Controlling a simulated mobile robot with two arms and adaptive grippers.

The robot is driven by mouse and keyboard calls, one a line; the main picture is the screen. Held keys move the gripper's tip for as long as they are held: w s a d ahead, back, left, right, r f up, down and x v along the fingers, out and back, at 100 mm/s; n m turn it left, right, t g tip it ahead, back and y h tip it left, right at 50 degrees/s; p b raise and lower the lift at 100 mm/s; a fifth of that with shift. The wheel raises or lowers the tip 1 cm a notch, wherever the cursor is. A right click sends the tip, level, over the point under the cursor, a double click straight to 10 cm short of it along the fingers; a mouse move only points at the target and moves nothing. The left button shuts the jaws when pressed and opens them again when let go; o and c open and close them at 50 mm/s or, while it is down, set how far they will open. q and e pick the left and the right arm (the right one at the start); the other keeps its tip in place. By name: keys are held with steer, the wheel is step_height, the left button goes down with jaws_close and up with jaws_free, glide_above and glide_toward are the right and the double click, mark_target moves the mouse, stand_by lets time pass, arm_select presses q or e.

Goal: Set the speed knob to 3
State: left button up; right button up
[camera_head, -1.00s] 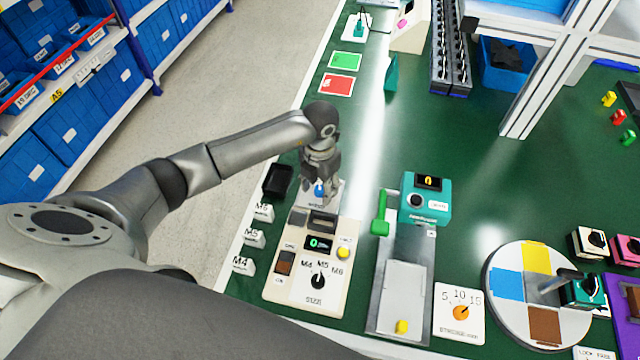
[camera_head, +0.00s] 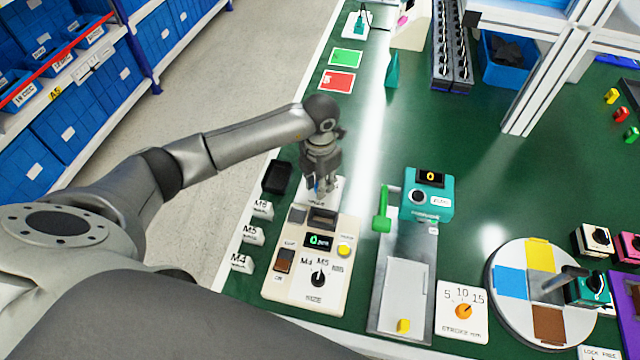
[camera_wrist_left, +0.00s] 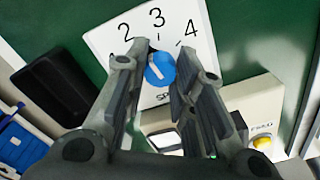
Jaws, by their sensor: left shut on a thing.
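The blue speed knob (camera_wrist_left: 160,70) sits on a white dial plate (camera_wrist_left: 108,38) with the numbers 2, 3 and 4 in clear view in the left wrist view. A finger covers the plate's left part. A short pale mark on the knob seems to slant up and left, toward between 2 and 3; its exact setting is hard to tell. My left gripper (camera_wrist_left: 153,66) is shut on the knob, one finger on each side. In the head view, my left gripper (camera_head: 320,188) points down over the plate and hides most of the knob. My right gripper is not in view.
A cream counter box (camera_head: 335,285) with a black size knob stands just in front of the dial. A black tray (camera_head: 277,177) lies to its left, near the table edge. A teal device (camera_head: 427,194) and a green handle (camera_head: 381,210) stand to the right.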

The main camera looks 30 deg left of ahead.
arm_select(q)
steer(key=m+b, duration=0.3)
steer(key=shift+f+m, duration=0.15)
steer(key=shift+m, duration=0.25)
steer(key=shift+m+b, duration=0.85)
steer(key=shift+m, duration=0.15)
steer(key=o, duration=1.1)
steer(key=shift+c, duration=0.2)
